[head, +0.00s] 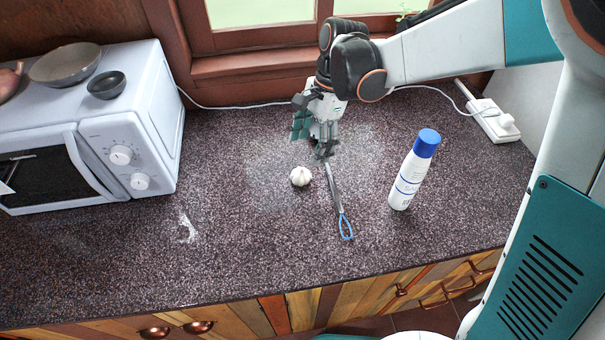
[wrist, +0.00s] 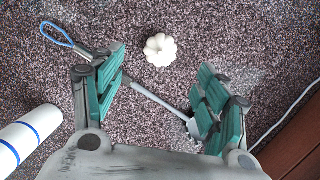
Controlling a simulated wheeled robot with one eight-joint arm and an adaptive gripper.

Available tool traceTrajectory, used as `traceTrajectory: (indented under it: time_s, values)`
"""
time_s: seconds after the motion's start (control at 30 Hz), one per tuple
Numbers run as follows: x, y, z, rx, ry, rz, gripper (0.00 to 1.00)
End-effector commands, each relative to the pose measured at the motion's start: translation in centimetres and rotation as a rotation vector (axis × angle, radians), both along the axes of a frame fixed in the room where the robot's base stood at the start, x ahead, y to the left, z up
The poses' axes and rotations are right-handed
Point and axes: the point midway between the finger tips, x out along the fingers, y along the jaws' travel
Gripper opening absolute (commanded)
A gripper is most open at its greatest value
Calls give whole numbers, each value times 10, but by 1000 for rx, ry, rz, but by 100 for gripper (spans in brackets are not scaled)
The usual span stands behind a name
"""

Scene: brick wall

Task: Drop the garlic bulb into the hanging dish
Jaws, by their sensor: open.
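The white garlic bulb (head: 300,176) lies on the dark speckled counter, just left of a slim utensil. In the wrist view the garlic (wrist: 160,49) lies ahead of and between the fingertips, apart from both. My gripper (head: 318,135) is above the counter, behind the garlic in the head view. In the wrist view my gripper (wrist: 162,68) is open with nothing held. A small dark bowl (head: 107,85) and a wider grey dish (head: 65,64) sit on the microwave top. I cannot tell which is the hanging dish; none is seen hanging.
The utensil with a blue loop handle (head: 346,227) lies under my gripper. A white bottle (head: 408,180) with a blue cap stands to the right. The white microwave (head: 155,110) fills the left. A power strip (head: 492,120) and cable lie at the back right.

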Motion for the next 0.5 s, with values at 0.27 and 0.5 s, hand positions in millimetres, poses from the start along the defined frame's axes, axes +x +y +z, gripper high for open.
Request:
traceTrajectory:
  time_s: [0.27, 0.5]
  values:
    - [-6, 9, -42, 1, -1, 1, 67]
    - [-7, 11, -54, 0, -2, 2, 67]
